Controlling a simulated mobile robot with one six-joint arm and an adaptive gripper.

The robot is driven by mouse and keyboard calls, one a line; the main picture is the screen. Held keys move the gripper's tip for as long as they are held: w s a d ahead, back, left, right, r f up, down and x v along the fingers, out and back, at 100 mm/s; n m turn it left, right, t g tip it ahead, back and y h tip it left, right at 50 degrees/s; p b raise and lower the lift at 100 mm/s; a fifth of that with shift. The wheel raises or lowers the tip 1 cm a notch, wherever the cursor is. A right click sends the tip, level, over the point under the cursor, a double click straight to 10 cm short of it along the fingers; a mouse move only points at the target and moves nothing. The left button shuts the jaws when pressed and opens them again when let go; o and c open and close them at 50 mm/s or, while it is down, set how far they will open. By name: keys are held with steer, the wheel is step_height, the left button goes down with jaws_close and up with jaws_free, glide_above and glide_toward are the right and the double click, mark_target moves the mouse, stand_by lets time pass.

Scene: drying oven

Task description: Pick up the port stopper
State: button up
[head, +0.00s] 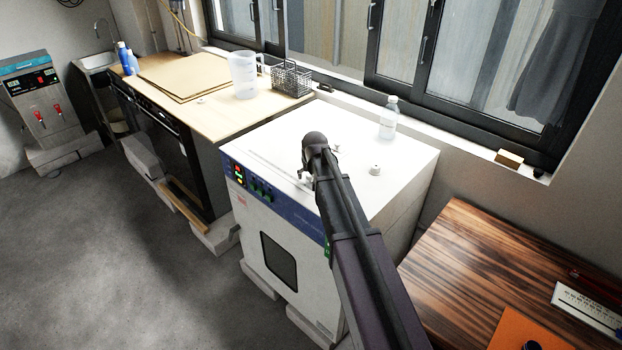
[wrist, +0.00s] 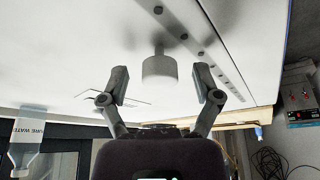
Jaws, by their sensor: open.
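The port stopper (wrist: 160,70) is a pale, short cylinder on a narrower stem. In the wrist view, which looks upside down, it stands against the white oven top (wrist: 75,45), between the spread fingers of my gripper (wrist: 162,84). My gripper is open, with a gap on each side of the stopper. In the head view my gripper (head: 306,172) is low over the oven top, and its fingers are largely hidden by my arm. A small white knob (head: 375,169) stands on the oven top right of my arm; I cannot tell whether it is the stopper.
A clear bottle (head: 388,118) stands at the back of the oven (head: 286,248), near the window. A wooden bench (head: 208,115) on the left holds a jug (head: 243,75) and a wire basket (head: 291,79). A dark wooden table (head: 470,265) is at the right.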

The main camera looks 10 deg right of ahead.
stand_by(0.4)
steer(key=c, duration=0.8)
steer(key=shift+c, duration=0.2)
steer(key=shift+r, duration=0.2)
step_height(320, 180, up, 2)
steer(key=p, duration=0.3)
steer(key=shift+r, duration=0.25)
steer(key=s, duration=0.5)
steer(key=s+r+p, duration=0.1)
steer(key=s, duration=0.4)
steer(key=s+d+r+p, duration=0.1)
steer(key=s, duration=0.5)
steer(key=shift+d+r, duration=0.1)
steer(key=shift+d, duration=0.1)
